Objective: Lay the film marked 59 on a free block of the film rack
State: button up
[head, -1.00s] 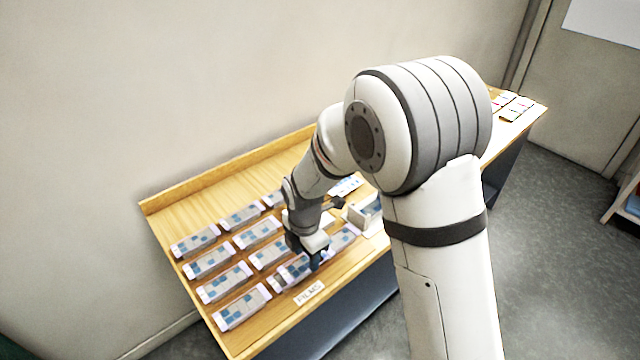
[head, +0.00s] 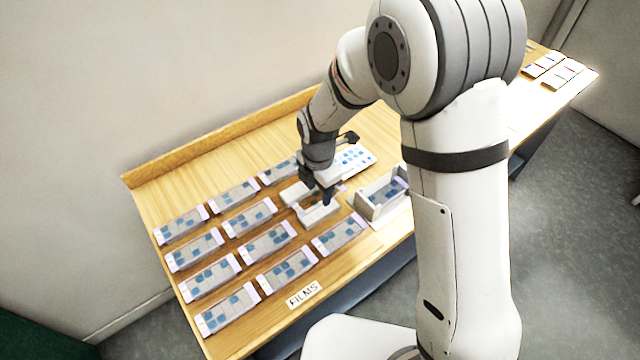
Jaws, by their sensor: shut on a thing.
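My gripper (head: 318,194) points down over the right end of the film rack, its jaws shut on a thin film. A pinkish edge of this film (head: 340,188) shows beside the fingers; the rest is hidden. Its number cannot be read. Two pale blocks, one left of the fingers (head: 296,194) and one in front of them (head: 319,214), look bare. The other rack blocks carry films with blue squares, such as the one at the front right (head: 340,234) and the one at the front left (head: 227,308). I cannot tell whether the held film touches a block.
A FILMS label (head: 304,295) is at the front edge. A raised ledge (head: 225,140) runs along the back.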

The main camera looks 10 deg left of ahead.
jog(key=shift+f+b, duration=1.85)
jog(key=shift+f, duration=1)
jog(key=o, duration=1)
jog(key=shift+r, duration=3.95)
